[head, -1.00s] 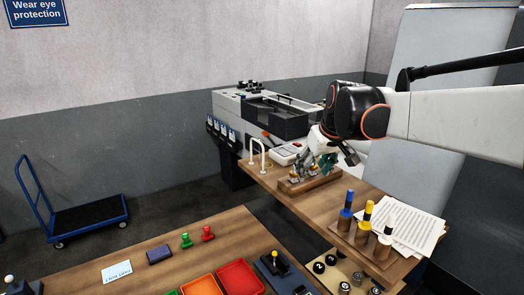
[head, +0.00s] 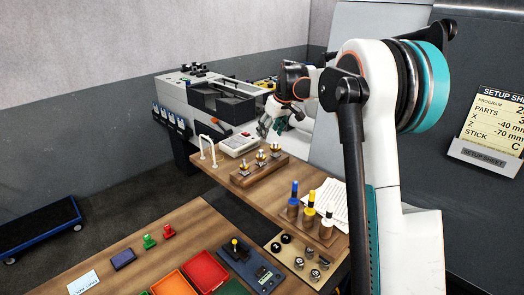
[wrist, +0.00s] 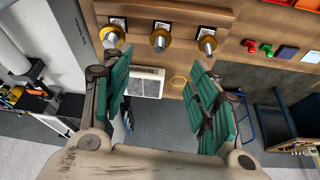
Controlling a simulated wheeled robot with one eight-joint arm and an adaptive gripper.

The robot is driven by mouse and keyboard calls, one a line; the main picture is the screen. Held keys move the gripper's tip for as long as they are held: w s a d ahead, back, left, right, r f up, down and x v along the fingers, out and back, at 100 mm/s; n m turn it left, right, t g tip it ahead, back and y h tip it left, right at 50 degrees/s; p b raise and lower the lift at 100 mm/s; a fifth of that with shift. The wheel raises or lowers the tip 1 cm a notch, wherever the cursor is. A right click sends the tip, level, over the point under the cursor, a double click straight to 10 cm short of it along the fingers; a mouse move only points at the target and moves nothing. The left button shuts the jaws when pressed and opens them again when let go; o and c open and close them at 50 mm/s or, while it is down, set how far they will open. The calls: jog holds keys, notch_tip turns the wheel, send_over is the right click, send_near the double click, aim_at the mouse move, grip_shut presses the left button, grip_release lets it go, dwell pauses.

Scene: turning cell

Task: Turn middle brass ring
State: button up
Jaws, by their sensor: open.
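A wooden block (head: 262,172) on the side bench bears three posts with brass rings. The middle brass ring (head: 260,161) sits between a left ring (head: 244,171) and a right ring (head: 275,151). In the wrist view the middle ring (wrist: 160,41) is at the top centre, in line with the gap between my fingers, with one ring (wrist: 112,38) to its left and one (wrist: 207,43) to its right. My gripper (head: 273,124) is open and empty, behind the block and apart from the rings. Its green fingers (wrist: 158,72) are spread wide.
A white arched rail (head: 207,147) and a white box with a red display (head: 238,144) stand beside the block. Handled tools (head: 310,211) in a wooden holder and papers (head: 332,200) are nearer. The lathe (head: 215,97) is behind. Red bins (head: 204,270) are on the front bench.

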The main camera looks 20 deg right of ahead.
aim_at(262, 152)
jog(key=p+x, duration=0.1)
jog(key=x, duration=1.2)
jog(key=shift+w, duration=0.1)
jog(key=c, duration=1.1)
